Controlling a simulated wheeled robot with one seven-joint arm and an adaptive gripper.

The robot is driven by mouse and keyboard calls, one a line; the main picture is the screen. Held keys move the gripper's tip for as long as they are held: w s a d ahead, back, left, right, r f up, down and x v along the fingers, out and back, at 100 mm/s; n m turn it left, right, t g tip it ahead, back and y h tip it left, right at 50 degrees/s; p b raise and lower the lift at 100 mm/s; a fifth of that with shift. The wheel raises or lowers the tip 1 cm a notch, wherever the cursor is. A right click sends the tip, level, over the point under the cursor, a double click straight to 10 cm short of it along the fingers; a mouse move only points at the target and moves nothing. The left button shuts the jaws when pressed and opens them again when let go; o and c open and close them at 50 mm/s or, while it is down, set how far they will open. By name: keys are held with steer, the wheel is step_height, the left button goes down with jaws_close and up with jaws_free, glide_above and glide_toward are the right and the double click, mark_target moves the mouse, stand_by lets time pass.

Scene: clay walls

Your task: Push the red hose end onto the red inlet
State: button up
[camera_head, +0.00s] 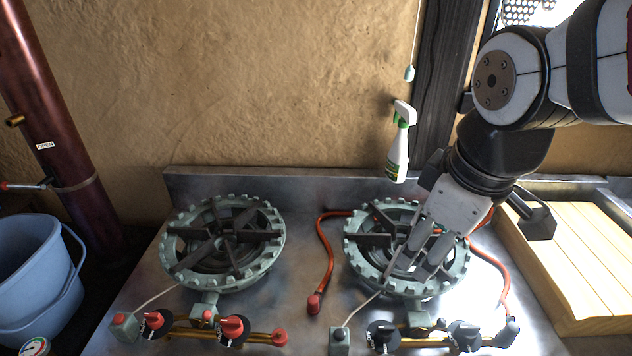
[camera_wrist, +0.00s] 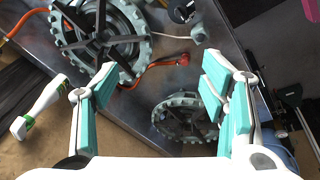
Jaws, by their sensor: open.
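The red hose end (camera_head: 314,303) lies on the steel counter between the two burners, at the near end of an orange-red hose (camera_head: 325,250). The hose end also shows in the wrist view (camera_wrist: 183,59). The red inlet (camera_head: 279,337) is the red tip at the right end of the left burner's brass pipe, near the counter's front. The hose end lies apart from it, behind and to its right. I cannot make out the inlet in the wrist view. My gripper (camera_head: 430,250) is open and empty above the right burner, right of the hose end.
The left burner (camera_head: 222,245) and right burner (camera_head: 405,250) stand at either side of the hose end. A second hose (camera_head: 495,268) runs to a dark end at the right. A spray bottle (camera_head: 399,150) is at the back wall. A wooden slatted board (camera_head: 575,260) lies right.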

steer(key=w+a+f+n+g+b, duration=0.2)
steer(key=w+a+f+n+b, duration=0.1)
steer(key=w+a+f+n, duration=0.8)
steer(key=n+g+b, duration=0.1)
steer(key=n+b, duration=0.1)
steer(key=n, duration=0.8)
glide_above(313, 298)
step_height(313, 298, down, 14)
steer(key=shift+s+d+r, duration=0.1)
steer(key=shift+a+f+n, duration=0.2)
steer(key=shift+f+n, duration=0.1)
steer(key=shift+f, duration=0.1)
step_height(313, 298, down, 9)
steer(key=b, duration=0.6)
steer(key=shift+d, duration=0.1)
jaws_close()
